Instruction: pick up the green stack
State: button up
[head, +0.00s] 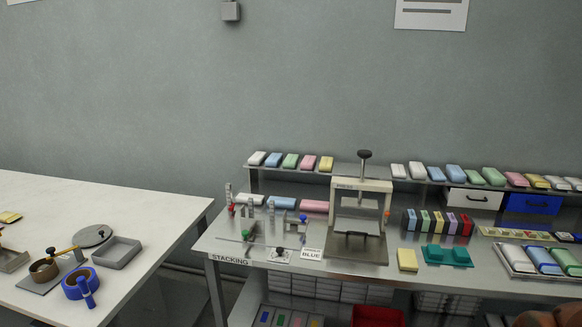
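Several green items are in the head view, and I cannot tell which one is the green stack. A pale green block (291,161) lies on the left part of the upper shelf, between a blue and a pink one. Another green block (493,176) lies on the right part of that shelf. A green-topped pack (567,262) lies in a metal tray (507,265) at the right, beside white and blue packs. My gripper is not in view.
A press (358,215) stands mid-bench. A teal fixture (447,256) and a yellow block (407,260) sit in front, near a rack of coloured packs (438,222). A white table (160,215) at left holds a grey tray (117,252) and tape rolls; its far part is clear.

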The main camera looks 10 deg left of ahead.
aim_at(291, 161)
jog(key=u, duration=1.1)
jog(key=i, duration=1.25)
